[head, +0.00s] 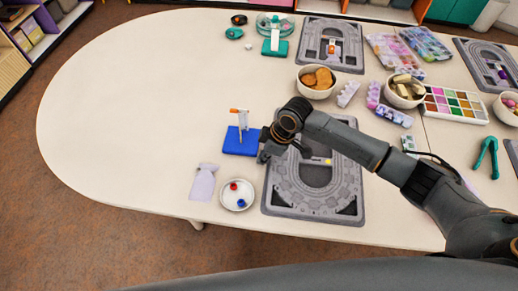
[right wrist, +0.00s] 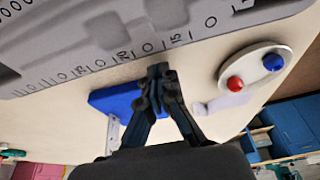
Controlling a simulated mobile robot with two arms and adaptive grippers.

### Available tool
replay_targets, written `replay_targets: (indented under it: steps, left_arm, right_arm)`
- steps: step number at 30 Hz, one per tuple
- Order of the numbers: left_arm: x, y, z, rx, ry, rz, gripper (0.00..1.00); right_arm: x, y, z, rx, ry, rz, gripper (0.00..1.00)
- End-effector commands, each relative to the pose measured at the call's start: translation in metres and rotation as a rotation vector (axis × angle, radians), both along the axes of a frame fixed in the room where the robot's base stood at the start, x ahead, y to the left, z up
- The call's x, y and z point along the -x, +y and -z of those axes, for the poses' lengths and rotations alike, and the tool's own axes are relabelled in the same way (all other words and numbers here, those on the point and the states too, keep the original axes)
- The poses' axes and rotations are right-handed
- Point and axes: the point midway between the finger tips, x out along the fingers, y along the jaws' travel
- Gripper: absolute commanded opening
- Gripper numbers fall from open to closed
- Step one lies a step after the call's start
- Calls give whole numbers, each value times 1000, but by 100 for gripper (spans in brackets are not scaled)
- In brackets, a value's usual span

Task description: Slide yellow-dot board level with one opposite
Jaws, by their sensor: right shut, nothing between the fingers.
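The near grey bead board (head: 312,207) lies at the table's front edge, with a small yellow mark (head: 328,161) in its middle. My right arm crosses over its upper part and hides some of it. A similar grey board (head: 348,62) lies opposite, at the far side and a little further right. My right gripper (head: 266,152) is at the near board's left edge, shut and empty. In the right wrist view its fingertips (right wrist: 158,72) are together just beside the board's numbered edge (right wrist: 90,40); I cannot tell whether they touch it. My left gripper is not in view.
A blue base with a clamp (head: 240,142) stands left of my right gripper. A white dish (head: 237,204) with red and blue beads and a pale lilac item (head: 203,183) lie left of the board. A bowl (head: 314,91) stands between the boards. The table's left is clear.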

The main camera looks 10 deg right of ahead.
Motion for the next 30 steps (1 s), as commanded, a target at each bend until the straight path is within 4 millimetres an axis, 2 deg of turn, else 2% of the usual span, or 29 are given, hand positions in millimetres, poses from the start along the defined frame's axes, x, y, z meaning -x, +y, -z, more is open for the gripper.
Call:
replay_targets:
  steps: [6, 17, 20, 24, 27, 30]
  left_arm:
    - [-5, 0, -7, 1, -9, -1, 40]
    - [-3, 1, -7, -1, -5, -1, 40]
    - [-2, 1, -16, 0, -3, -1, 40]
    - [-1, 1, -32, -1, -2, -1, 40]
    - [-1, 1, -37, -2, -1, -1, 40]
    - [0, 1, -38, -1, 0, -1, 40]
  right_arm:
    - [6, -15, -1, -2, 1, -1, 0]
    - [6, -17, -1, -2, 1, -2, 0]
    - [9, -29, -3, 1, 4, 1, 0]
    - [18, -58, -4, 1, 7, 3, 0]
    - [22, -74, -3, 1, 4, 2, 0]
    - [25, -81, -2, -1, 4, 0, 0]
